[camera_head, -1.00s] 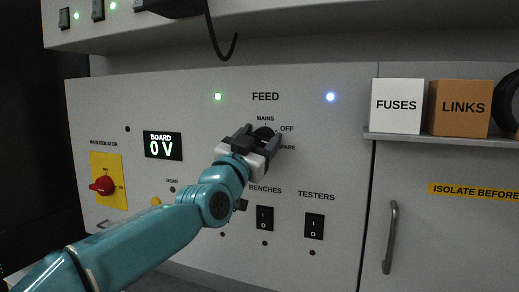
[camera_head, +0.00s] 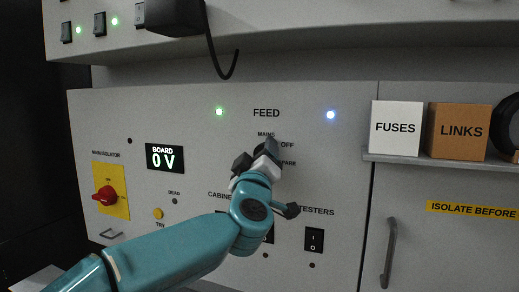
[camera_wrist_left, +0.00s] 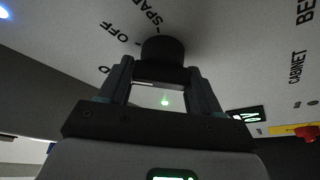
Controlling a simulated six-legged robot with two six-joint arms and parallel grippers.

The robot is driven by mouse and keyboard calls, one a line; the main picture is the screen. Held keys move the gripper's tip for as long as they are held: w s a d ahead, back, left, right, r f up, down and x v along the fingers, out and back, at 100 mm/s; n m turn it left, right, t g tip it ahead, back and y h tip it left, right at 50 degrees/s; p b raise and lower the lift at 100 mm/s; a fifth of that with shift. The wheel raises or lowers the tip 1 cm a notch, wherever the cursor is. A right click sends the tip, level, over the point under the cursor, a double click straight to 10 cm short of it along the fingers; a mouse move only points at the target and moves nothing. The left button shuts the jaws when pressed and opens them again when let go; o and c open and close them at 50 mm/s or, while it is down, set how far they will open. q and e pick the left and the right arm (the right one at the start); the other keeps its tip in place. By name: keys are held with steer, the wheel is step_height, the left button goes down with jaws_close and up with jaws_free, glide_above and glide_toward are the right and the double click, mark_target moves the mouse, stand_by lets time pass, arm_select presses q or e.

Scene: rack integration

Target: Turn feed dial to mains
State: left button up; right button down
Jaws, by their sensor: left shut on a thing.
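The feed dial (camera_wrist_left: 162,50) is a black round knob on the grey panel, seen in the left wrist view with OFF and SPARE lettering beside it. My left gripper (camera_wrist_left: 162,72) is shut on it, one dark finger on each side. In the head view my left gripper (camera_head: 264,150) covers nearly all of the dial, under the FEED heading (camera_head: 266,113) and MAINS label (camera_head: 266,134). The OFF label (camera_head: 287,145) is to its right. The dial's pointer is hidden, so its setting cannot be read. My right gripper is not in view.
The board display (camera_head: 164,157) reads 0 V. A red isolator knob (camera_head: 104,196) on a yellow plate is at the left. A tester switch (camera_head: 314,239) sits lower right. A shelf (camera_head: 430,163) at the right holds fuses (camera_head: 396,128) and links (camera_head: 459,131) boxes. A black cable (camera_head: 216,55) hangs above.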

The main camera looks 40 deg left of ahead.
arm_select(q)
steer(key=n+g+p, duration=0.1)
steer(key=n, duration=0.2)
steer(key=n+g+p, duration=0.1)
steer(key=n+p, duration=0.1)
steer(key=n, duration=0.1)
steer(key=shift+r+n+g+y, duration=0.15)
steer(key=shift+n+g+y, duration=0.15)
steer(key=shift+g+y, duration=0.1)
steer(key=shift+f+n+g+h+p, duration=0.15)
steer(key=shift+n+g+p, duration=0.3)
steer(key=shift+n, duration=0.65)
steer(key=shift+f+n+g+h+p, duration=0.2)
steer(key=shift+n+p, duration=0.45)
steer(key=shift+n, duration=0.45)
steer(key=shift+r, duration=0.15)
steer(key=o, duration=1)
steer(key=shift+a, duration=0.1)
steer(key=shift+c, duration=0.2)
steer(key=b+v, duration=0.4)
steer(key=v, duration=1.2)
